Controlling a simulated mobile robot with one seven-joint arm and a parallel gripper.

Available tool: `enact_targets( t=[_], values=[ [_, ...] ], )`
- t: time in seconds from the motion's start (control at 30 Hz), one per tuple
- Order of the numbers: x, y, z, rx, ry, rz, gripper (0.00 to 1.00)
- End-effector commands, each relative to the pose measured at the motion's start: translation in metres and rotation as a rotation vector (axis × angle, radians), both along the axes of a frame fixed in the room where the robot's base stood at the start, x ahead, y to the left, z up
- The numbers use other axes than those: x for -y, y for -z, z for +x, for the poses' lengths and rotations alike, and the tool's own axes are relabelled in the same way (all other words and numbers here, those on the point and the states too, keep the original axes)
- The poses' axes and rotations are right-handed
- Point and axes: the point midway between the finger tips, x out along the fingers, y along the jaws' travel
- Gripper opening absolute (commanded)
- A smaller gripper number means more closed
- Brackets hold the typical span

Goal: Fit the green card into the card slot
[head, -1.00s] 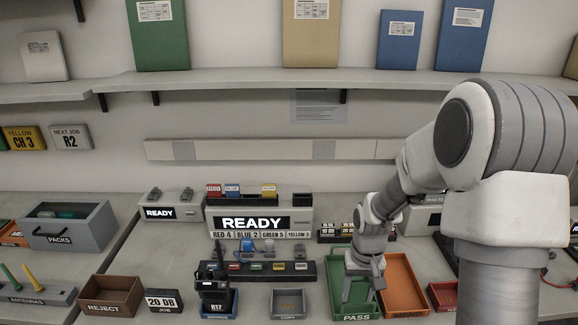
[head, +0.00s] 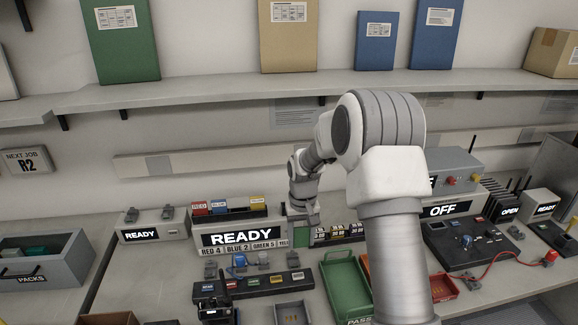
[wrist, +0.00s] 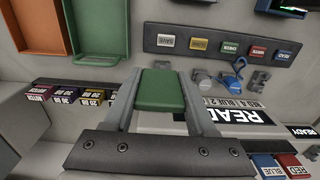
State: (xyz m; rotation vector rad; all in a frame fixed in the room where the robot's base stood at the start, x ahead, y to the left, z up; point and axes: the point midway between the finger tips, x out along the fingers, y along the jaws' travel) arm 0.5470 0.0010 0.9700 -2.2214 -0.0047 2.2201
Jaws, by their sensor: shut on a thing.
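The green card (wrist: 162,90) lies between the two fingers of my gripper (wrist: 160,98) in the wrist view, and the gripper is shut on it. In the head view my gripper (head: 300,232) is low at the right end of the READY box (head: 238,237). That box also shows upside down in the wrist view (wrist: 240,117). Whether the card touches the box cannot be told.
Red (head: 199,208), blue (head: 222,206) and yellow (head: 258,203) cards stand on top of the box. A dark panel of labelled keys (head: 262,284) lies in front. The green tray (head: 346,287) is to the right, and small labelled blocks (head: 338,232) stand beside my gripper.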

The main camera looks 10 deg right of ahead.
Motion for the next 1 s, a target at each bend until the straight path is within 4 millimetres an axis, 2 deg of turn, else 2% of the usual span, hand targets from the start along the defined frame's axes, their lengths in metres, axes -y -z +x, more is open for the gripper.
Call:
enact_targets(
  t=[0.03, 0.2, 0.5, 0.7, 1.0],
  values=[
    [0.000, -0.016, 0.017, 0.001, 0.000, 0.001, 0.00],
    [0.000, -0.041, 0.065, -0.001, 0.001, 0.001, 0.00],
    [0.000, -0.082, 0.128, -0.002, 0.001, -0.001, 0.00],
    [0.000, -0.096, 0.147, -0.002, 0.002, -0.003, 0.00],
    [0.000, -0.100, 0.153, -0.002, 0.001, -0.004, 0.00]
  ],
)
